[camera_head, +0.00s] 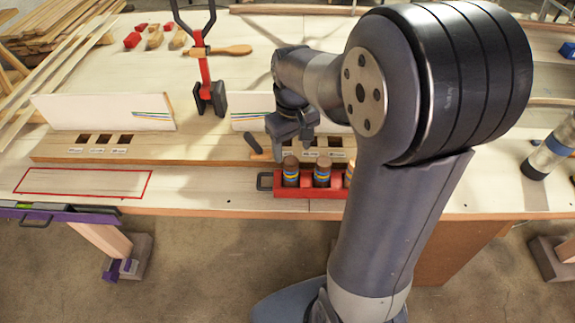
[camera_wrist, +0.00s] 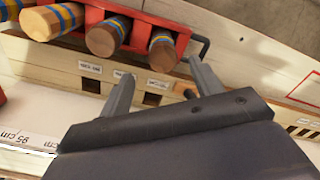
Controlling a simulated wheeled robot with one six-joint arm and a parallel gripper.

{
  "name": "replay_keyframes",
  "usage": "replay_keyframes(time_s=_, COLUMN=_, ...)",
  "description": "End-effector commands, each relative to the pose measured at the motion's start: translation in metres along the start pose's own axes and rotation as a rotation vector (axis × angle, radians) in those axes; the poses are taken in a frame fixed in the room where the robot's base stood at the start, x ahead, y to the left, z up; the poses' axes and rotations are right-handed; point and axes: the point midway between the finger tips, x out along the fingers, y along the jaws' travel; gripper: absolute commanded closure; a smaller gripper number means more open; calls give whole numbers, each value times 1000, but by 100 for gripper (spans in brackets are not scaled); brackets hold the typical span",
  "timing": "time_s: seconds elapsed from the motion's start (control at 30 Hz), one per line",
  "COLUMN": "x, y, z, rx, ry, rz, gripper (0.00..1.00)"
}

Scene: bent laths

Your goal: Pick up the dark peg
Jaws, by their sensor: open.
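A red tray (camera_head: 310,191) with a black handle holds several brown pegs banded in blue and yellow. The peg nearest the handle (camera_head: 290,172) looks darkest; it also shows in the wrist view (camera_wrist: 163,48). A middle brown peg (camera_head: 322,172) and a lighter peg (camera_head: 348,173), partly hidden by my arm, stand beside it. My gripper (camera_head: 293,148) is open above the board behind the tray. In the wrist view its two fingers (camera_wrist: 158,80) are apart with no peg between them, and the pegs are beyond the fingertips.
A wooden board (camera_head: 195,148) with labelled square holes runs behind the tray. White upright panels (camera_head: 100,112) stand along it. A red-outlined area (camera_head: 82,183) at left is bare.

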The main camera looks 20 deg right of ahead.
Motion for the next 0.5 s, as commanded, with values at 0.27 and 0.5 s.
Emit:
replay_keyframes(time_s=0.27, x=35, y=-1, z=1, rx=1, ry=-1, rz=0, gripper=39)
replay_keyframes(time_s=0.5, x=60, y=-4, z=2, rx=1, ry=-5, rz=-1, gripper=39)
